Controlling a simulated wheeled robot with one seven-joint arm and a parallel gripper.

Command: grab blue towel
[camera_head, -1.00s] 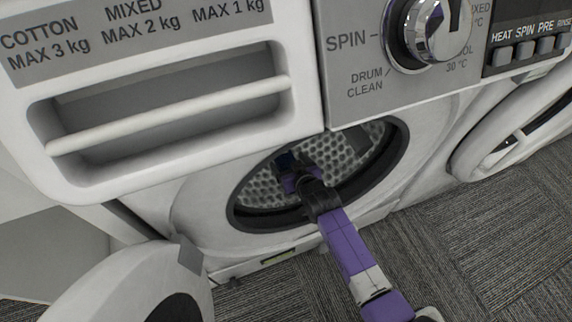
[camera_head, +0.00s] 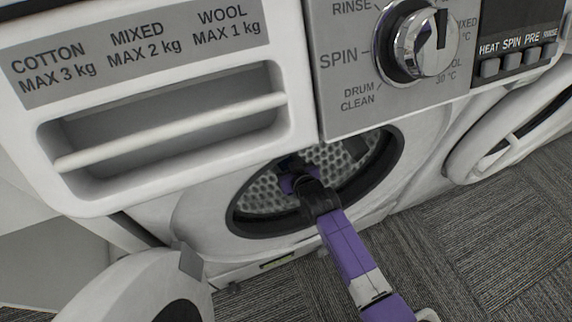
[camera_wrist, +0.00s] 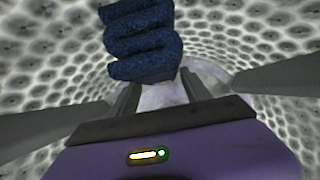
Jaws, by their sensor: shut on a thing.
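The blue towel (camera_wrist: 141,40) is a dark blue folded bundle inside the perforated washer drum (camera_wrist: 60,70), at the top of the wrist view. My gripper (camera_wrist: 158,90) is shut on it, with the towel at the fingertips. In the head view my gripper (camera_head: 292,180) reaches through the round door opening into the drum. The towel cannot be clearly made out there, because the gripper and the dark interior hide it.
The dark door rim (camera_head: 391,165) closely surrounds my arm. The open washer door (camera_head: 120,292) is at lower left. The detergent drawer (camera_head: 170,120) and control panel (camera_head: 350,95) overhang the opening. Another machine's round door (camera_head: 470,150) is at right. Carpet (camera_head: 450,240) lies open below.

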